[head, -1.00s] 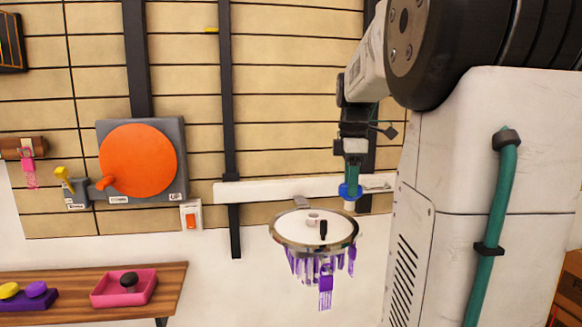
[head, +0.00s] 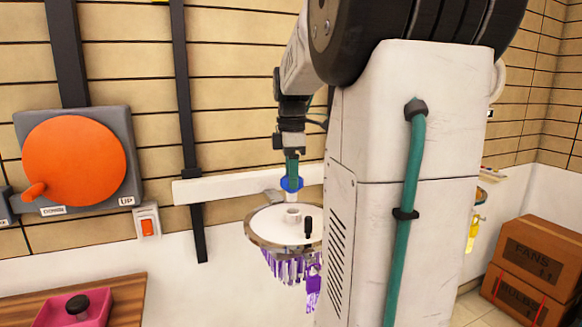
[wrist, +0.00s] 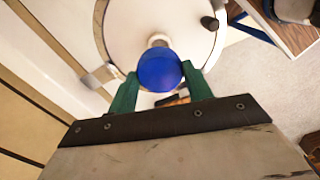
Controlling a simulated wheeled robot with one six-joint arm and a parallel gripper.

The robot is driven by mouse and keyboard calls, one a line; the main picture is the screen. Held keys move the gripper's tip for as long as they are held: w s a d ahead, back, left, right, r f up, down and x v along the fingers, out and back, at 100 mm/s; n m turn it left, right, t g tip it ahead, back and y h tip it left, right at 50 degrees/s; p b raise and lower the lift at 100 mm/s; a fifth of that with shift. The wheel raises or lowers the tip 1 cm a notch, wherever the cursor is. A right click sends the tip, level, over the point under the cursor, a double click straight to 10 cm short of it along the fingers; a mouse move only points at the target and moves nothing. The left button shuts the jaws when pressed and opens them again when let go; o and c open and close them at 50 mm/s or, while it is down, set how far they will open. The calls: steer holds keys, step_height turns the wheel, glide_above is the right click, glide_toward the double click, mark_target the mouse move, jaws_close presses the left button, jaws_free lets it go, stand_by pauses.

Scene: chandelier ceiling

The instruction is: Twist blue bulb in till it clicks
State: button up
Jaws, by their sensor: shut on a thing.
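The blue bulb (head: 291,184) is held in my gripper (head: 291,168), whose green fingers point down. In the wrist view the blue bulb (wrist: 159,70) sits between the two green fingertips of my gripper (wrist: 160,82). Below it is the chandelier (head: 270,222), a round white plate with a metal rim and purple hanging pieces. A short white socket (head: 293,213) stands on the plate; it also shows in the wrist view (wrist: 158,40), partly behind the bulb. In the head view the bulb is above the socket, with a small gap. My arm hides the chandelier's right side.
A black knob (head: 308,227) stands on the plate's right side. A white rail (head: 230,188) runs along the wall behind. An orange dial (head: 75,160) and a switch (head: 147,225) are at left. A pink tray (head: 72,311) is on the shelf. Boxes (head: 535,270) stand at right.

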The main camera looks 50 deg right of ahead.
mark_target(293, 191)
steer(key=shift+s+f, duration=0.1)
steer(key=shift+f, duration=2.25)
steer(key=shift+f+m, duration=0.1)
steer(key=shift+m, duration=0.2)
steer(key=m, duration=0.6)
steer(key=shift+d, duration=0.1)
steer(key=m, duration=0.6)
steer(key=shift+m, duration=0.3)
steer(key=o, duration=1.6)
